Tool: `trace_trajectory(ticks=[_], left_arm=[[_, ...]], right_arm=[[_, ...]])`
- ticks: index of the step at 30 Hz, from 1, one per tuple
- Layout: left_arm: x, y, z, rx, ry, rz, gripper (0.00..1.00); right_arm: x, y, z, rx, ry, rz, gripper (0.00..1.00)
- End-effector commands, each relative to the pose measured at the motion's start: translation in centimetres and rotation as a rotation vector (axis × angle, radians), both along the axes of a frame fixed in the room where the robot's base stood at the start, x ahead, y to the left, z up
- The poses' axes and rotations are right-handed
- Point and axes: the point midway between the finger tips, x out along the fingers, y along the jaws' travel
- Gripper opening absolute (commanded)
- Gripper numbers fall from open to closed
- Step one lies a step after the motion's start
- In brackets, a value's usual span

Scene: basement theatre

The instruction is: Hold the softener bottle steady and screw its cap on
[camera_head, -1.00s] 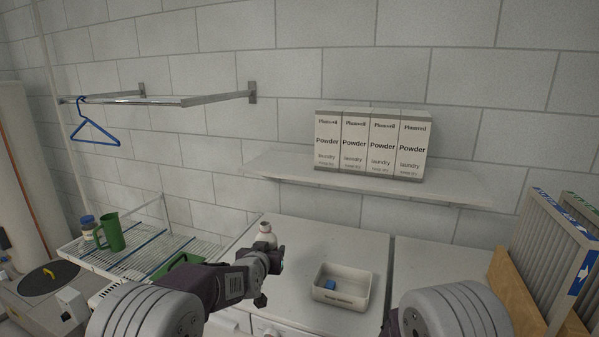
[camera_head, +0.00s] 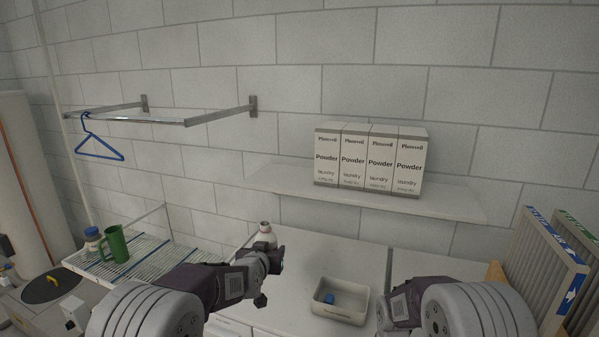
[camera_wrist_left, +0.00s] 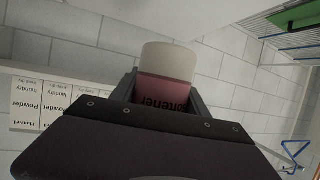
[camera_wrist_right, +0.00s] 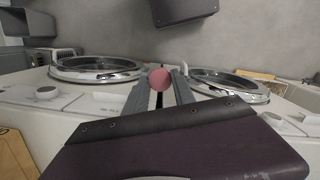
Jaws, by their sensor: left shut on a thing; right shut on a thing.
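The cap is apart from the bottle. In the head view my right gripper (camera_head: 384,314) is low, right of the tray, and its fingertips are hard to make out.
A white tray (camera_head: 348,315) with a small blue object (camera_head: 329,298) lies between my arms. Powder boxes (camera_head: 368,160) stand on a wall shelf (camera_head: 440,203) above. A wire rack (camera_head: 140,262) with a green mug (camera_head: 117,244) is at left. Framed panels (camera_head: 545,262) stand at right.

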Motion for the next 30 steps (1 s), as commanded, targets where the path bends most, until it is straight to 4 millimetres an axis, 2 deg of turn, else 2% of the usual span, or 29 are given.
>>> trace_trajectory(ticks=[7,14,30], left_arm=[[-0.4,0.1,-0.4,0.005,-0.006,-0.022,0.00],[-2.0,-0.6,-1.9,0.001,0.000,-0.115,0.00],[-9.1,-3.2,-8.8,-0.002,0.004,-0.520,0.00]], right_arm=[[0.0,0.0,0.0,0.000,0.000,0.002,0.00],[0.0,0.0,0.0,0.000,0.000,0.003,0.00],[0.0,0.0,0.0,0.000,0.000,0.003,0.00]])
